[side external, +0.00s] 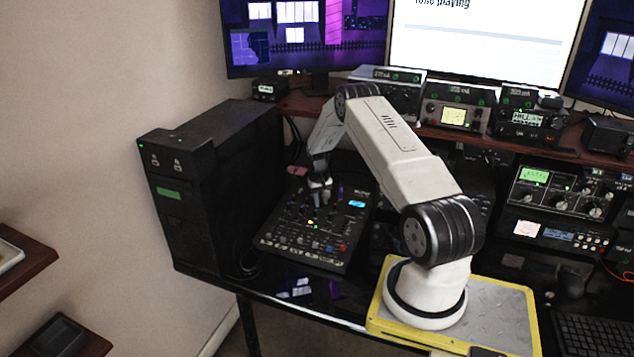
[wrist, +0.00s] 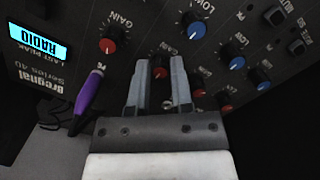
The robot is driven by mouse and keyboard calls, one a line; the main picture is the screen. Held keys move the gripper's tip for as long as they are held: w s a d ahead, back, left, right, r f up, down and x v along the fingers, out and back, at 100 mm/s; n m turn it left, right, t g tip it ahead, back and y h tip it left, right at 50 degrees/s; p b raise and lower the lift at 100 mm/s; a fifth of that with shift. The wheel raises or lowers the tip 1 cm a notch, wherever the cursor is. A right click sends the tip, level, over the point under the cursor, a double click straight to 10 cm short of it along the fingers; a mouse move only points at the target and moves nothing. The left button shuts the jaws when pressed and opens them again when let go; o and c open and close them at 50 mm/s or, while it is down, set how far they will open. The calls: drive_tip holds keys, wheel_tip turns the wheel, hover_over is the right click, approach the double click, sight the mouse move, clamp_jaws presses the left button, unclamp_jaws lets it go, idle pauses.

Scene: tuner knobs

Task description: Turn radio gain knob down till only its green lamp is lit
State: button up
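The black mixer (side external: 290,255) lies on the desk; its panel fills much of the wrist view, with a lit cyan RADIO display (wrist: 38,42). A red-capped knob (wrist: 160,72) under a GAIN label shows between my fingertips. Another red GAIN knob (wrist: 108,45) sits to its upper left. I cannot tell which is the radio gain knob. My gripper (wrist: 160,65) is open, pointing at the panel, with a gap beside the knob; contact is unclear. In the side view my gripper (side external: 320,190) is over the mixer. A yellowish light (side external: 310,222) shows on the panel; the radio's lamps cannot be made out.
A purple plug (wrist: 88,92) stands out of the panel left of my fingers. Blue knobs (wrist: 237,63) and others crowd the right. A black tower (side external: 190,195) stands left of the mixer. A shelf of radios (side external: 458,112) and monitors (side external: 305,40) are behind.

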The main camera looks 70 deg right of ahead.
drive_tip(key=o, duration=0.3)
drive_tip(key=shift+r, duration=0.15)
drive_tip(key=shift+w+a+r, duration=0.1)
drive_tip(key=shift+w+r, duration=0.05)
drive_tip(key=shift+r, duration=1.75)
drive_tip(key=shift+w+r, duration=0.1)
drive_tip(key=shift+r, duration=1.75)
